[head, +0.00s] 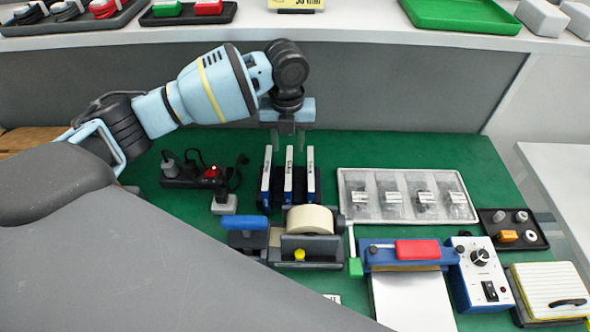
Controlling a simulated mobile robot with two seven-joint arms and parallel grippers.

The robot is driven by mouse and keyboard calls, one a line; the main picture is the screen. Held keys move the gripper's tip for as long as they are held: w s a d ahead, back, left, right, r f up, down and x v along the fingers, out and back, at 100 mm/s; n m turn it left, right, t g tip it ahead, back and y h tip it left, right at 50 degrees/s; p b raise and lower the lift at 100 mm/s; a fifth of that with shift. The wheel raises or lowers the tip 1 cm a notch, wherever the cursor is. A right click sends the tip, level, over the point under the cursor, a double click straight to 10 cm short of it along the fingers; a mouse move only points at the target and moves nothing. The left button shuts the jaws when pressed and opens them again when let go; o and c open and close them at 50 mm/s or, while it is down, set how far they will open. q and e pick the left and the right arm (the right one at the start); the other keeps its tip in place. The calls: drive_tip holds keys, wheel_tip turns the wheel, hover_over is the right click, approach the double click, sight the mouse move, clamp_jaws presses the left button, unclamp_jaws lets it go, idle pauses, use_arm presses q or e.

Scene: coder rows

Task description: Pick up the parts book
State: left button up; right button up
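Three slim upright books or binders with white spines and blue edges stand side by side in a black rack on the green mat: a left one (266,177), a middle one (289,175) and a right one (311,175). Their spine print is too small to read, so I cannot tell which is the parts book. My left gripper (288,143) points down just behind and above the rack. Its two thin fingers are apart, with nothing seen between them. My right gripper is not in view.
A tape dispenser (308,248) stands right in front of the rack. A power strip (192,172) with plugs lies left. A tray of bags (345,203), a sealer (410,254) and a control box (478,275) fill the right. A shelf (350,28) runs along the back.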

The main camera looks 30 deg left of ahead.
sight(289, 167)
use_arm(q)
drive_tip(key=shift+s+f, duration=0.2)
drive_tip(key=shift+f, duration=0.5)
drive_tip(key=shift+w+f, duration=0.1)
drive_tip(key=shift+f, duration=0.55)
drive_tip(key=shift+d+f, duration=0.15)
drive_tip(key=shift+f, duration=2.4)
drive_tip(key=shift+c, duration=0.4)
clamp_jaws()
